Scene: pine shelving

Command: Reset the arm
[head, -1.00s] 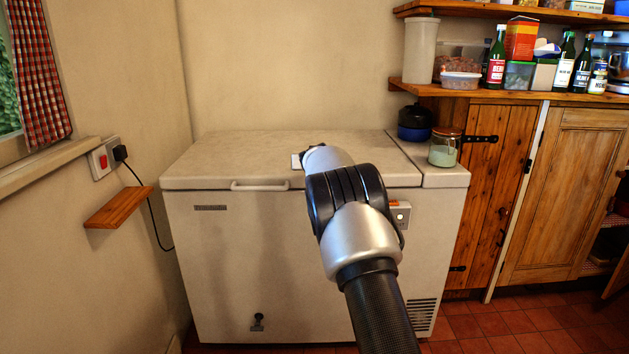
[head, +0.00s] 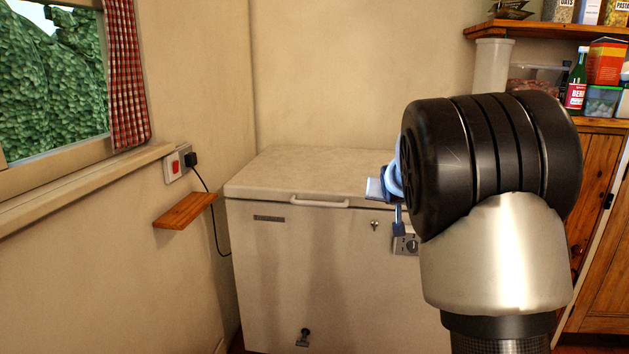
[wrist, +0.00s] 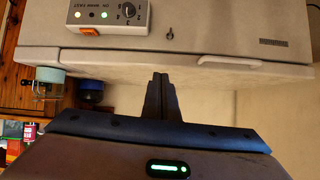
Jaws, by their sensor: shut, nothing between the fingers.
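My gripper (wrist: 160,80) is shut with nothing between its fingers. In the wrist view, which is upside down, its fingers stand together in front of the white chest freezer (wrist: 200,40). In the head view my arm fills the right side and hides most of the gripper; only some bluish parts (head: 397,218) of it show at the arm's left edge, in front of the freezer (head: 300,240). I cannot tell the gap between the fingers and the freezer. The freezer's lid is closed.
A small wooden wall shelf (head: 185,211) juts out on the left, below the window sill (head: 90,185). A black cable (head: 213,215) hangs from the wall socket. Loaded pine shelves (head: 545,30) and wooden cupboards (head: 597,180) stand on the right.

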